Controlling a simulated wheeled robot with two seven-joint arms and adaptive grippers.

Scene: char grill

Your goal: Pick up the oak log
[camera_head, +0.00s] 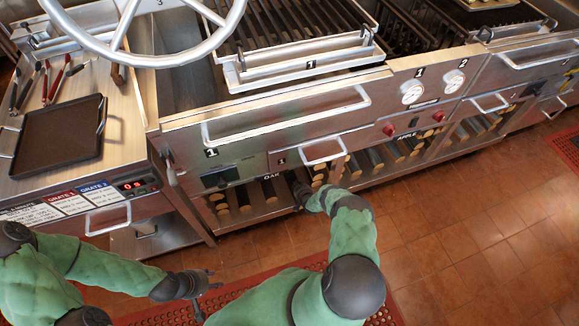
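Oak logs (243,198) lie end-out on the low rack under the grill, beneath the "OAK" label. My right gripper (300,190) reaches into this rack at its right part, among the log ends. Its fingers are dark and small against the logs, so I cannot tell whether they are open or shut, or touching a log. My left gripper (204,291) is low in front of the grill, over the floor and mat. Its fingers are spread and nothing is between them.
The steel grill front with long handles (290,115) overhangs the rack. More logs (395,150) lie under the "APPLE" label to the right. A side table at left holds a dark tray (58,138) and tongs. A handwheel (150,50) stands above. Open tiled floor (470,230) lies right.

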